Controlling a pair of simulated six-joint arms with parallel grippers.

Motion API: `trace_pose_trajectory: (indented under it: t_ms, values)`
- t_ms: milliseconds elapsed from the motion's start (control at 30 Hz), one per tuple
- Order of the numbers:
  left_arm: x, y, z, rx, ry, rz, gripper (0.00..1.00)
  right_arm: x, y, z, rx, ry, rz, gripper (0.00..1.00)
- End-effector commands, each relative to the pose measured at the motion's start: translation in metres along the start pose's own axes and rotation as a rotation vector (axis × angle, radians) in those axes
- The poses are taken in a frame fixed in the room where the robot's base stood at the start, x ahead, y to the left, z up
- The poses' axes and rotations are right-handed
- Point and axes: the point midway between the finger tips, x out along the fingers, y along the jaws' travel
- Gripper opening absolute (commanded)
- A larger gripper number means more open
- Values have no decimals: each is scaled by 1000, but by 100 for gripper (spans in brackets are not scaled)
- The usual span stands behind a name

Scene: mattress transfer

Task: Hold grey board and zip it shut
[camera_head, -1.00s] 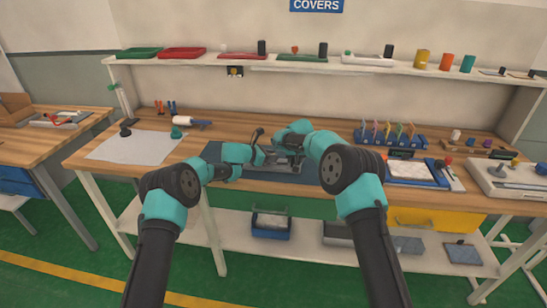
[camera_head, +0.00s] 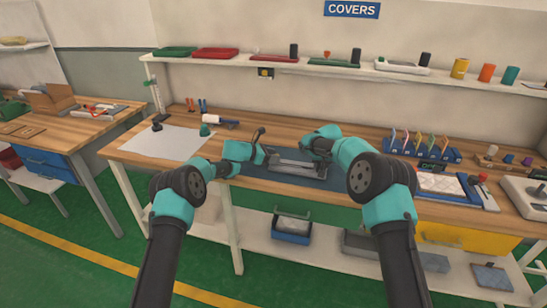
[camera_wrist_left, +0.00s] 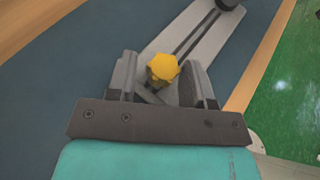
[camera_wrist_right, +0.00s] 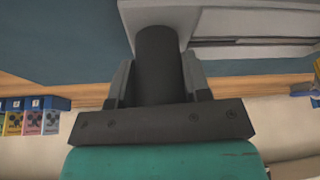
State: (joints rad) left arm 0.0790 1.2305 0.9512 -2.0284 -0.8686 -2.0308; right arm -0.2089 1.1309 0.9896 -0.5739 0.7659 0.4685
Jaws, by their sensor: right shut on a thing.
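The grey board (camera_head: 297,168) lies flat on a dark blue mat (camera_head: 262,181) on the workbench. In the left wrist view, it has a dark slot along its length and a yellow piece (camera_wrist_left: 162,68) at its near end. My left gripper (camera_wrist_left: 165,82) has its fingers on either side of the yellow piece, with small gaps showing. My right gripper (camera_wrist_right: 158,80) is shut on a black cylindrical knob (camera_wrist_right: 158,60) at the other end of the board. In the head view, my left gripper (camera_head: 268,155) and right gripper (camera_head: 310,148) are at opposite ends of the board.
A white sheet (camera_head: 163,142) and a white-handled tool (camera_head: 218,120) lie left on the bench. A blue rack (camera_head: 425,152) with coloured pieces and a blue-edged tray (camera_head: 440,185) are to the right. A shelf (camera_head: 310,70) runs behind.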

Motion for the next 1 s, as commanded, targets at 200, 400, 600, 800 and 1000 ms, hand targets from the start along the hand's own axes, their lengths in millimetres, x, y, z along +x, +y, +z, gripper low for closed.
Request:
trace_pose_trajectory:
  t_ms: [200, 400, 600, 800, 1000]
  values:
    - [1, -1, 0, 0, 0, -2, 53, -1, -1, -1, 0, 2, -1, 8]
    - [-3, -1, 0, 0, 0, -2, 53, -1, -1, -1, 0, 2, -1, 8]
    - [-24, 0, 1, 0, 0, -1, 53, -1, -1, -1, 0, 2, -1, 8]
    - [-60, 0, 1, -1, 0, 0, 53, -1, -1, -1, 0, 2, -1, 8]
    - [-96, 0, 0, 0, 0, -1, 53, -1, -1, -1, 0, 2, -1, 8]
